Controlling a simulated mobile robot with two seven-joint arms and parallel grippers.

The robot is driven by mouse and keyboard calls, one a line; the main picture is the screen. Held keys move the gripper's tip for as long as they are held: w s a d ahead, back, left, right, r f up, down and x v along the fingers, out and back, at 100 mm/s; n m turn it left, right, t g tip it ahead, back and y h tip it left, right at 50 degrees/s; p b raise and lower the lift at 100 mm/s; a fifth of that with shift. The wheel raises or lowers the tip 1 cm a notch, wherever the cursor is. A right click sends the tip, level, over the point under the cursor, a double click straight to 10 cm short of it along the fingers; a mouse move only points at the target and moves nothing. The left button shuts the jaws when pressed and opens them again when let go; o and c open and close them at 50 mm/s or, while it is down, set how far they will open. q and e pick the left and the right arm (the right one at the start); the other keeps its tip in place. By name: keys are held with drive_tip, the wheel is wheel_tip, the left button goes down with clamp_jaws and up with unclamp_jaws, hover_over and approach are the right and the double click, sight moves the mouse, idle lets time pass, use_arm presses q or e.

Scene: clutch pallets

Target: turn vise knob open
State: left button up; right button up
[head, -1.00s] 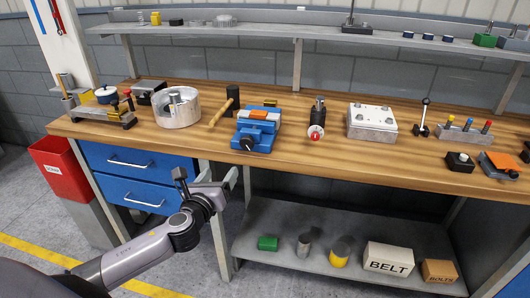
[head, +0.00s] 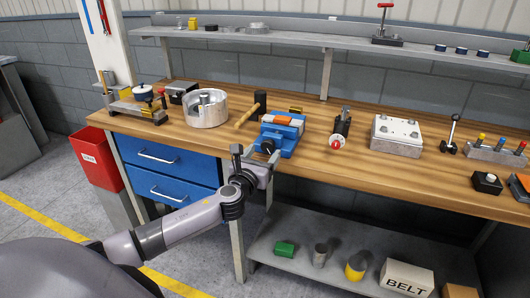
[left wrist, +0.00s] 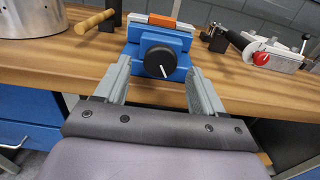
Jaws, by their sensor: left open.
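The blue vise (head: 284,132) stands on the workbench near its front edge, with an orange block (head: 283,120) in its jaws. Its round black knob (left wrist: 160,62) with a white handle bar faces me in the left wrist view. My left gripper (head: 256,155) is in front of the bench edge, just before the vise. In the left wrist view its two fingers (left wrist: 160,85) are open, spread to either side of the knob and short of it, with nothing between them. My right gripper is in neither view.
A metal bowl-like housing (head: 206,110) and a wooden-handled mallet (head: 247,115) lie left of the vise. A red-ended tool (head: 338,136) and a grey block with a white plate (head: 396,134) stand to the right. Blue drawers (head: 165,158) are below the bench.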

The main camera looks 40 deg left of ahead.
use_arm(q)
drive_tip(key=shift+x, duration=0.9)
drive_tip(key=c, duration=1)
drive_tip(key=shift+c, duration=0.2)
